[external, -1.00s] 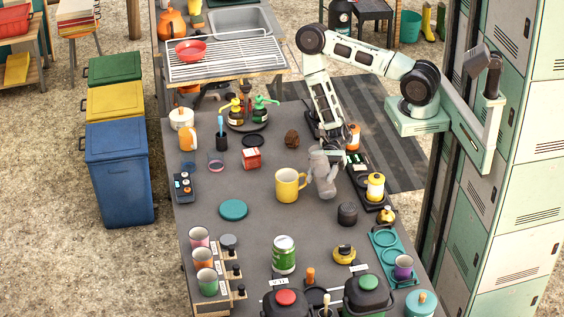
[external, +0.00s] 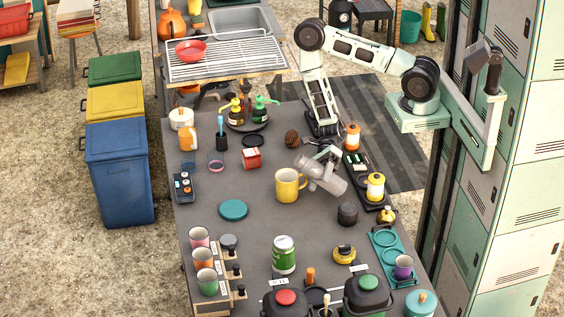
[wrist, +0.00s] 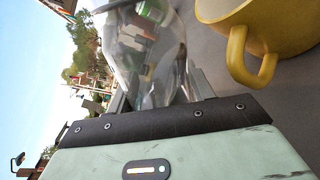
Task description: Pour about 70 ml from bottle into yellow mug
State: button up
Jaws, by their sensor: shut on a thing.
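The yellow mug (external: 287,187) stands upright near the middle of the dark table. Its rim and handle show at the upper right of the wrist view (wrist: 240,58). My gripper (external: 330,160) is just right of the mug and shut on the bottle (external: 322,177), which is clear and greyish. The bottle is tilted well over to the left, its upper left end near the mug's rim. It also fills the upper middle of the wrist view (wrist: 143,48). I cannot make out liquid in the bottle, a stream, or the mug's fill level.
A red box (external: 251,159) and a brown lump (external: 291,138) sit behind the mug. A dark ribbed jar (external: 347,214) stands in front of the bottle, and a teal disc (external: 233,210) lies left of the mug. A yellow-and-white container (external: 375,186) stands to the right.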

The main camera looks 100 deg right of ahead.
aim_at(318, 168)
jog(key=shift+s+f+m, duration=0.15)
jog(key=shift+f+m, duration=0.15)
jog(key=shift+f, duration=0.25)
jog(key=shift+r+m+p, duration=0.3)
jog(key=shift+r+p, duration=0.1)
jog(key=shift+r, duration=0.1)
jog(key=shift+s+a+r+m+g+p, duration=0.1)
jog(key=shift+s+r+m+g+p, duration=0.05)
jog(key=shift+r+m+g+p, duration=0.3)
jog(key=shift+s+a+r+m+g+p, duration=0.15)
jog(key=shift+r+m+g+p, duration=0.15)
jog(key=shift+m+p, duration=0.2)
jog(key=shift+w+d+r+m+p, duration=0.1)
jog(key=shift+d+r+m+p, duration=0.05)
jog(key=shift+r+m+p, duration=0.15)
jog(key=shift+w+d+r+m+p, duration=0.1)
jog(key=shift+w+r+m+p, duration=0.35)
jog(key=shift+p, duration=0.6)
jog(key=shift+r+m+g+p, duration=0.45)
jog(key=shift+r+m+p, duration=0.2)
jog(key=shift+p, duration=0.45)
jog(key=shift+d+r, duration=0.1)
jog(key=shift+d, duration=0.05)
jog(key=shift+w+r+y+p, duration=0.1)
jog(key=shift+w+y+p, duration=0.15)
jog(key=shift+y+p, duration=0.1)
